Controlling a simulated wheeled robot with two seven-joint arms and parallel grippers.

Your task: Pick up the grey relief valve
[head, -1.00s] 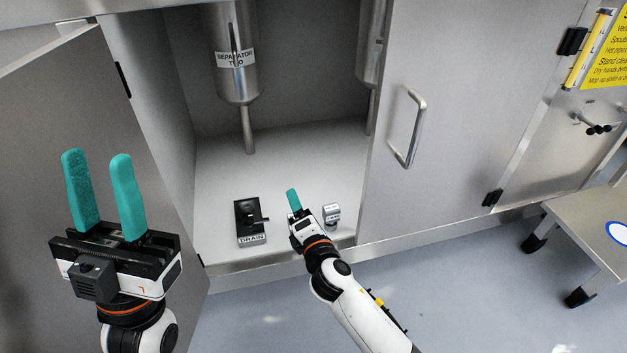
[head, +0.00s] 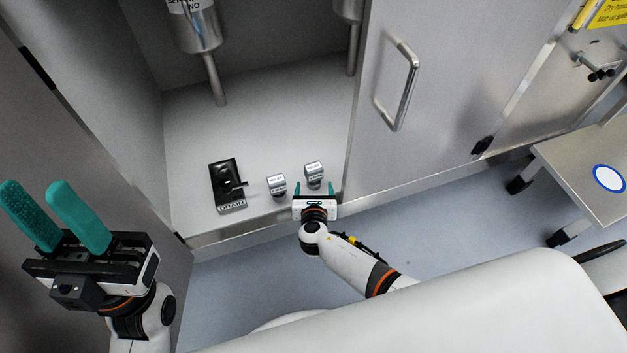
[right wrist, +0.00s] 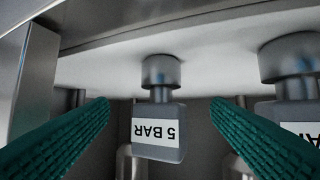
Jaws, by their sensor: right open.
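Two small grey relief valves stand upright on the cabinet floor in the head view. The right one (head: 314,172) is straight ahead of my right gripper (head: 314,187), which is open and empty. In the right wrist view, which looks upside down, this valve (right wrist: 158,110) with its "5 BAR" label shows between the green fingers, apart from both. The other valve (head: 276,184) stands to the left in the head view. It shows partly cut off at the right edge of the right wrist view (right wrist: 295,75), its label only partly visible. My left gripper (head: 34,188) is open and empty, outside the cabinet.
A black drain valve block (head: 226,183) labelled "DRAIN" sits left of the valves. A steel separator vessel (head: 196,30) hangs above with its pipe. The cabinet's front lip (head: 240,226) and closed right door (head: 440,60) border the opening. A bench (head: 570,170) stands right.

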